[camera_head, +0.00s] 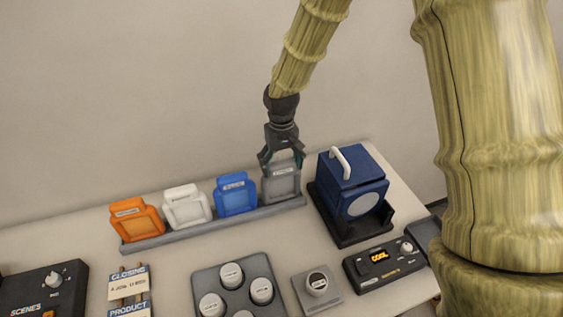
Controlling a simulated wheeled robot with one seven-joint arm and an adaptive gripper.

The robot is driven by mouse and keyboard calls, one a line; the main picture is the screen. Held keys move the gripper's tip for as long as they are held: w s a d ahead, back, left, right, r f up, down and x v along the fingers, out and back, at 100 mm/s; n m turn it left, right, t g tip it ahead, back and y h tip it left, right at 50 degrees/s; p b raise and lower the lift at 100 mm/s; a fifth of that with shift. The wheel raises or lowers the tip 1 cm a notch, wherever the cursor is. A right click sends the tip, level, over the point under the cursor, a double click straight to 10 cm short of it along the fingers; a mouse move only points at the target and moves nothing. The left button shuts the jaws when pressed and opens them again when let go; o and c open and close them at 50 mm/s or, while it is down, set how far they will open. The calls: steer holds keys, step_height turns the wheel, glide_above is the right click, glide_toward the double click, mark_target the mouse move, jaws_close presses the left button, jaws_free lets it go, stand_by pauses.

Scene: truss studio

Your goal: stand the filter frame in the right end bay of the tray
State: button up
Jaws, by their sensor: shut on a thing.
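A grey filter frame (282,185) stands upright in the right end bay of the long grey tray (205,231). My gripper (282,160) comes down from above and is shut on the top of the grey frame. An orange frame (136,221), a white frame (187,207) and a blue frame (236,195) stand in the tray's other bays, in a row to the left. The foot of the grey frame meets the tray, but I cannot tell how deep it sits.
A blue lamp box (352,180) with a white handle stands just right of the tray. In front are a dark panel with round knobs (238,290), a small knob plate (318,288), a display box (384,263), label signs (130,290) and a black console (42,292).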

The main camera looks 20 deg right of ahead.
steer(key=shift+f, duration=0.1)
steer(key=o, duration=1.5)
step_height(320, 180, up, 12)
